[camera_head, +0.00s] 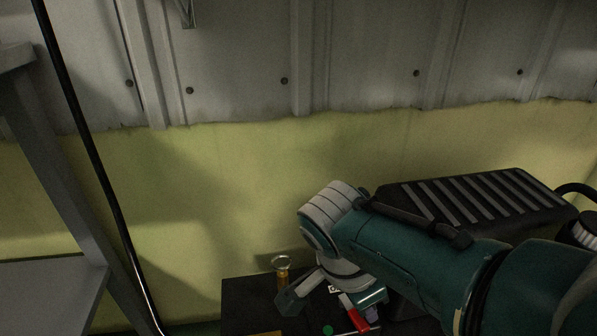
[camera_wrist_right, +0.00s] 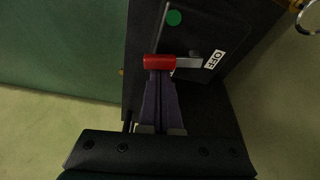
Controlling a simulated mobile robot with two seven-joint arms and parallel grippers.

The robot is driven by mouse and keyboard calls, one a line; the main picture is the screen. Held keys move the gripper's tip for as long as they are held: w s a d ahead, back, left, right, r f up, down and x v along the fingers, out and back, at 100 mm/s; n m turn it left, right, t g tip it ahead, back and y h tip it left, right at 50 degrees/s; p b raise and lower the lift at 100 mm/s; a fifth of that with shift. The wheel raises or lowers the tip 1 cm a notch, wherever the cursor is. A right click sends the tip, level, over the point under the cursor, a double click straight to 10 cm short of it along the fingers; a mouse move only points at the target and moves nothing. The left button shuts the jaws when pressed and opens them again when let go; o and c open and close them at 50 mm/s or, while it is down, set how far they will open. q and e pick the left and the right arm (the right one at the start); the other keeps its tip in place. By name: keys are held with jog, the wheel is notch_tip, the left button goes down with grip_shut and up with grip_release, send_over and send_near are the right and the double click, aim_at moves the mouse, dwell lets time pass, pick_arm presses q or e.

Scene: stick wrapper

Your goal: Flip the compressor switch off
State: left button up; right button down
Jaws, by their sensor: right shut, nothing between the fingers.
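The compressor switch is a metal lever with a red handle (camera_wrist_right: 159,62) on a dark panel (camera_wrist_right: 215,22). In the right wrist view the lever lies sideways, its handle to the left and a white OFF label (camera_wrist_right: 213,60) on the other side. A green dot (camera_wrist_right: 173,18) is above the handle. The red handle also shows in the head view (camera_head: 353,318). My right gripper (camera_wrist_right: 158,78) is shut and empty, its fingertips right at the red handle; I cannot tell whether they touch. It shows partly in the head view (camera_head: 372,314), below my wrist. My left gripper is out of view.
In the head view a brass fitting with a ring (camera_head: 281,268) stands left of my wrist. A black ribbed unit (camera_head: 475,198) is behind my right arm. A grey shelf frame (camera_head: 60,200) and black cable (camera_head: 95,150) are at the left.

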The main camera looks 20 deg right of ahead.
jog(key=shift+w, duration=0.1)
jog(key=shift+w+f+b, duration=0.1)
jog(key=shift+w+b, duration=0.25)
jog(key=shift+b, duration=0.2)
jog(key=shift+w+a, duration=0.1)
jog(key=shift+w, duration=0.25)
notch_tip(320, 180, up, 10)
jog(key=p, duration=0.7)
jog(key=shift+d+f+p, duration=0.15)
jog(key=shift+d+p, duration=0.2)
jog(key=shift+p, duration=0.05)
